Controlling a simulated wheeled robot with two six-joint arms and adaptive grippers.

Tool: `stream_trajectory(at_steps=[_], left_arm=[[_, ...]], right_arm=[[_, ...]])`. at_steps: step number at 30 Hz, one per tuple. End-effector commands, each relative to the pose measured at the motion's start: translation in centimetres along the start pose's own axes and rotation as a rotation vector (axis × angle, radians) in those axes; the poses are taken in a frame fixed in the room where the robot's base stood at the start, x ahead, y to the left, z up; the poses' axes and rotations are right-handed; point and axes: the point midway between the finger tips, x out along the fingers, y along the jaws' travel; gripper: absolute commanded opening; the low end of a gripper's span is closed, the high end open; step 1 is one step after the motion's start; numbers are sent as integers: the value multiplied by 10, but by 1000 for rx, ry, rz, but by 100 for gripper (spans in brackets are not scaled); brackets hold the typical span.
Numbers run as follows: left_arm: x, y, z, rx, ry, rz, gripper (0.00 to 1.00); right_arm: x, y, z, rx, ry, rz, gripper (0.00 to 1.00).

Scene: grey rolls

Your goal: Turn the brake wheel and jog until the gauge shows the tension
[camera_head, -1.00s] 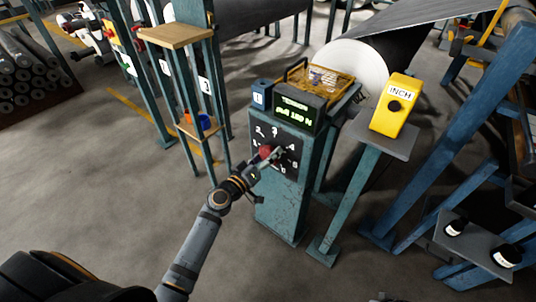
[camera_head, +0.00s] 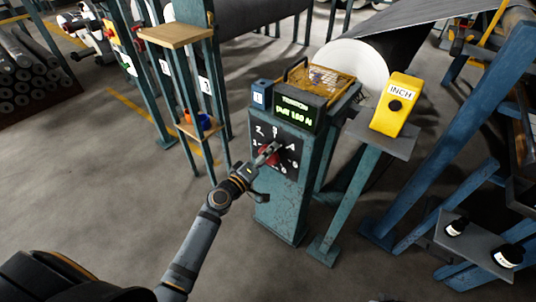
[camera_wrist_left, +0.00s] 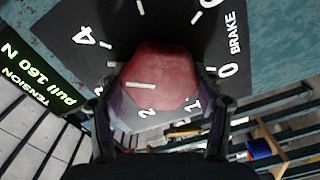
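The brake wheel, a red knob (camera_head: 266,159) with a white pointer line, sits on a black numbered dial plate (camera_head: 291,146) on a teal post. In the left wrist view the red knob (camera_wrist_left: 160,82) fills the space between my left gripper's fingers (camera_wrist_left: 158,100), which sit against its sides. My left gripper also shows at the knob in the head view (camera_head: 268,153). My right gripper is not seen.
A grey shelf (camera_head: 480,246) with dark bottles is at lower right. A narrow stand (camera_head: 175,36) with a wooden top is left of the post. A large roll (camera_head: 355,68) is behind. Floor at front left is clear.

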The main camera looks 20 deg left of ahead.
Motion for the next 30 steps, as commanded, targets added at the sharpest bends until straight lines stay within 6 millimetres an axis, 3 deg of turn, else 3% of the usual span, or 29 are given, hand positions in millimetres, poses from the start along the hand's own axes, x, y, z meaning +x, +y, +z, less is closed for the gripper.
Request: stream_trajectory(at_steps=[1,5,15,25,30], left_arm=[[0,0,0,1,0,-1,73],[0,0,0,1,0,-1,90],[-2,0,0,2,0,-1,90],[-59,-2,1,3,-3,-3,90],[-74,-1,0,4,-1,-1,90]], right_arm=[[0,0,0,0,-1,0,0],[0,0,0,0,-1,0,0],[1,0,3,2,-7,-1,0],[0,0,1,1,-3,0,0],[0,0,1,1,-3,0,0]])
